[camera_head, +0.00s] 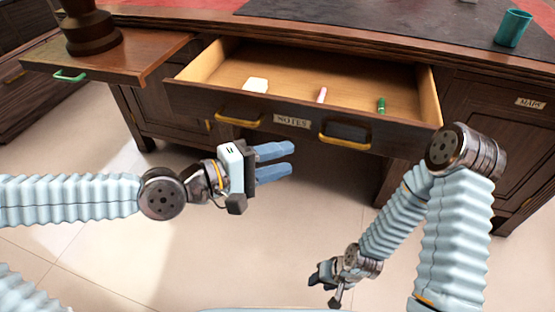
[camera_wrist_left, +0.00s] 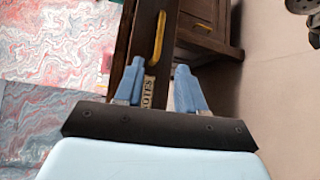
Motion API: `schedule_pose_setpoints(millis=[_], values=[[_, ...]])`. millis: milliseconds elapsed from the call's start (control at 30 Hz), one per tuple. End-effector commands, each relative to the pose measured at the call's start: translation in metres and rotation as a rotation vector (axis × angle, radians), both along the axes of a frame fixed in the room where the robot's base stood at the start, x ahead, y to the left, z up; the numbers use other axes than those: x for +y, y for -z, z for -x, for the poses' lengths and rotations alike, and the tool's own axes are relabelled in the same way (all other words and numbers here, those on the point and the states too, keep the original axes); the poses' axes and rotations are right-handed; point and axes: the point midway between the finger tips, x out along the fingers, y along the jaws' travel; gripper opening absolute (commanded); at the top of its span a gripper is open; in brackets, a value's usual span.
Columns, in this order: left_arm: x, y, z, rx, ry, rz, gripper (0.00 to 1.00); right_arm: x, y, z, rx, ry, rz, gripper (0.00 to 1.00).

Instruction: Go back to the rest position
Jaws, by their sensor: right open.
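My left gripper (camera_head: 290,162) is in front of the open drawer (camera_head: 235,107), apart from its front. Its two blue fingers are spread with nothing between them. In the left wrist view the fingers (camera_wrist_left: 160,82) are also apart, with the drawer's dark front and part of its NOTES label visible between and beyond them. My right gripper (camera_head: 318,279) is low, near the bottom middle of the head view, over the pale floor. It is open, and no object shows in it; its fingers are small and dark there.
The drawer, pulled out, holds a white block (camera_head: 255,85), a pink-and-white stick (camera_head: 322,95) and a green stick (camera_head: 381,105). A side board (camera_head: 140,62) juts out at left with a dark round-based object (camera_head: 92,38). A teal cup (camera_head: 512,28) stands on the desk. The floor (camera_head: 260,245) is clear.

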Motion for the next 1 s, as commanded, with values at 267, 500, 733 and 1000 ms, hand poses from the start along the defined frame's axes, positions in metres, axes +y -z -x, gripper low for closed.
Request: schedule_pose_setpoints(millis=[267,500,733,1000], values=[[0.0,0.001,-0.001,0.001,0.0,0.0,0.39,0.0,0.0,0.0,0.0,0.0,0.0,0.43],[-0.004,0.063,-0.018,0.068,0.01,-0.075,0.39,0.001,-0.004,0.001,0.001,-0.002,-0.002,0.43],[-0.006,0.217,-0.007,0.183,0.094,-0.362,0.39,0.003,-0.01,0.001,0.003,-0.006,-0.004,0.43],[0.056,0.373,0.053,0.235,0.288,-0.835,0.39,0.005,-0.016,0.002,0.004,-0.009,-0.008,0.43]])
